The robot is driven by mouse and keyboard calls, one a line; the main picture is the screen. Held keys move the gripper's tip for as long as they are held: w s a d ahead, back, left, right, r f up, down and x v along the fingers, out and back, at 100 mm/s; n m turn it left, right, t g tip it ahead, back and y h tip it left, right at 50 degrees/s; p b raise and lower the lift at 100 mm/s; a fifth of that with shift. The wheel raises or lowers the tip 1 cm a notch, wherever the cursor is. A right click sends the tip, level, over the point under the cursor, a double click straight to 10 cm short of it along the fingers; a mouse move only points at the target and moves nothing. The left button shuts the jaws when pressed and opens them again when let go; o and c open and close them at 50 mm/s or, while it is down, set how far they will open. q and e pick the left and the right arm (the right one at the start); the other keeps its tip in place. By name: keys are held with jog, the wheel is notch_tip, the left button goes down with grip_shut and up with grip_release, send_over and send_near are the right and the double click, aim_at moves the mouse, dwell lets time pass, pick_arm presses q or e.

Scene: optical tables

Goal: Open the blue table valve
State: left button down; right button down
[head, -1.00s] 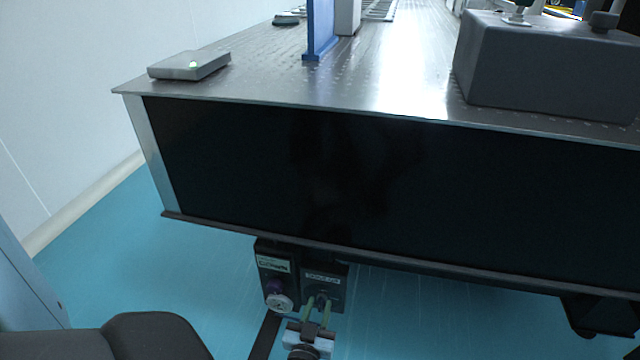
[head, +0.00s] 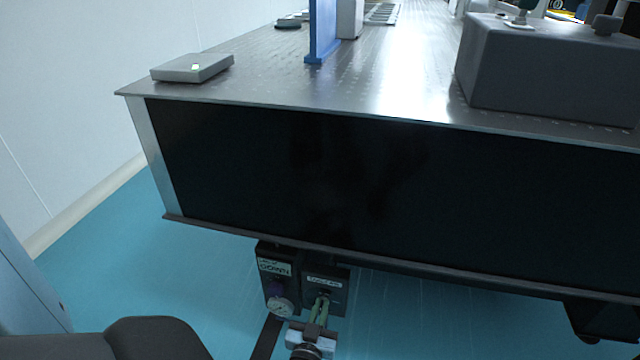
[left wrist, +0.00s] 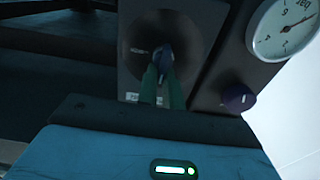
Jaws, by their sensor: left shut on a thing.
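The valve is on a dark box (head: 338,291) under the near edge of the optical table. Its small blue handle (left wrist: 166,54) shows in the left wrist view, in the middle of a round dark plate. My left gripper (head: 321,301) reaches up to this box from below, and its green fingers are shut on the blue handle. In the left wrist view the left gripper (left wrist: 163,78) has one finger on each side of the handle. The fingers partly hide the handle, so its exact angle is hard to tell. My right gripper is not in view.
Beside it, a second box carries a sign reading DOWN (head: 275,267), a purple knob (left wrist: 238,98) and a round gauge (left wrist: 284,27). The optical table (head: 390,85) overhangs both boxes. Turquoise floor (head: 100,235) is open to the left.

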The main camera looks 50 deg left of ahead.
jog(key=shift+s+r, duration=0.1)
pick_arm(q)
jog(key=m, duration=0.1)
jog(key=m+p, duration=0.1)
jog(key=m, duration=0.1)
jog(key=shift+w+d, duration=0.1)
jog(key=shift+d, duration=0.1)
jog(key=m, duration=0.1)
jog(key=m+p, duration=0.1)
jog(key=shift+w+d+f+m, duration=0.1)
jog(key=shift+d+m, duration=0.05)
jog(key=shift+m, duration=0.15)
jog(key=m, duration=0.6)
jog(key=shift+w+d+f+m+p, duration=0.1)
jog(key=shift+d+f+m+p, duration=0.2)
jog(key=shift+f, duration=0.1)
jog(key=m, duration=0.4)
jog(key=shift+f, duration=0.3)
jog(key=shift+m+b, duration=0.3)
jog(key=shift+m, duration=0.5)
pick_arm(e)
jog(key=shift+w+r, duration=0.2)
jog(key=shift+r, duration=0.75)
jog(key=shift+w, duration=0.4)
